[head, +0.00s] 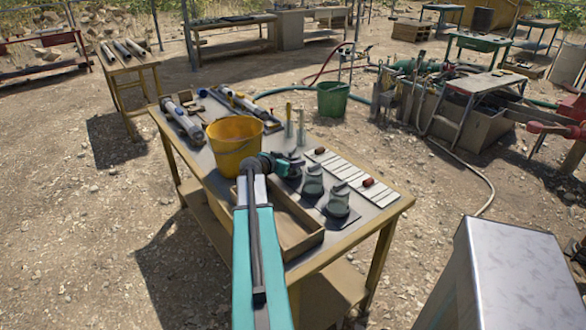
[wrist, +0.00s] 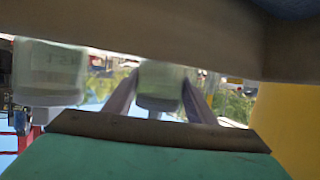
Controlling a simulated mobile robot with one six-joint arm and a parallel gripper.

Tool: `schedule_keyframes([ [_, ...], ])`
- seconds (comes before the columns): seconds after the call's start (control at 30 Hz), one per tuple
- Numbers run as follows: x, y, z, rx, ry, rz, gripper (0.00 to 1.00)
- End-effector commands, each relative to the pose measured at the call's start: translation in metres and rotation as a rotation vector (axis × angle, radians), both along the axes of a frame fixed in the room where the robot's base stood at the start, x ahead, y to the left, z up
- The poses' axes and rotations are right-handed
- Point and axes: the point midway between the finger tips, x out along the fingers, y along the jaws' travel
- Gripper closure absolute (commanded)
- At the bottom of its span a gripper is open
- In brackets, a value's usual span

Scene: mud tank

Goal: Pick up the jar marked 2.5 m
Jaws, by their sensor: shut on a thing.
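Three glass jars with grey lids stand in a row on the workbench (head: 385,203). The middle jar (head: 312,182) and the right jar (head: 338,200) are free of my gripper. My gripper (head: 288,168) is at the leftmost jar, beside the yellow bucket, and mostly hides it in the head view. In the wrist view, which appears upside down, the two fingers are shut on a pale glass jar (wrist: 158,85), one on each side. Another jar (wrist: 48,68) stands to the left there, with faint lettering I cannot read surely. No marking is readable on the held jar.
The yellow bucket (head: 234,142) stands close left of my gripper and shows at the wrist view's right edge (wrist: 288,120). A shallow wooden tray (head: 300,242) lies at the bench front, below my arm. White strips (head: 345,172) and red-capped items lie behind the jars.

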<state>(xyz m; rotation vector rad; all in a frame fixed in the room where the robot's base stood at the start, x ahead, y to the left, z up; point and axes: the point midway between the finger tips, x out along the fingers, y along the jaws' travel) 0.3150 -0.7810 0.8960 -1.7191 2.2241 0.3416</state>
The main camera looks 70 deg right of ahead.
Motion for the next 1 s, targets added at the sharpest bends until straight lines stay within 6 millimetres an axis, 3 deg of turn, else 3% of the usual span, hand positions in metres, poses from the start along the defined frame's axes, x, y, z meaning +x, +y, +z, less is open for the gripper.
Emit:
schedule_keyframes([
  [0.47,0.0,0.0,0.008,-0.002,0.0,0.0,0.82],
  [1.0,0.001,0.0,0.067,-0.004,-0.002,0.001,0.82],
])
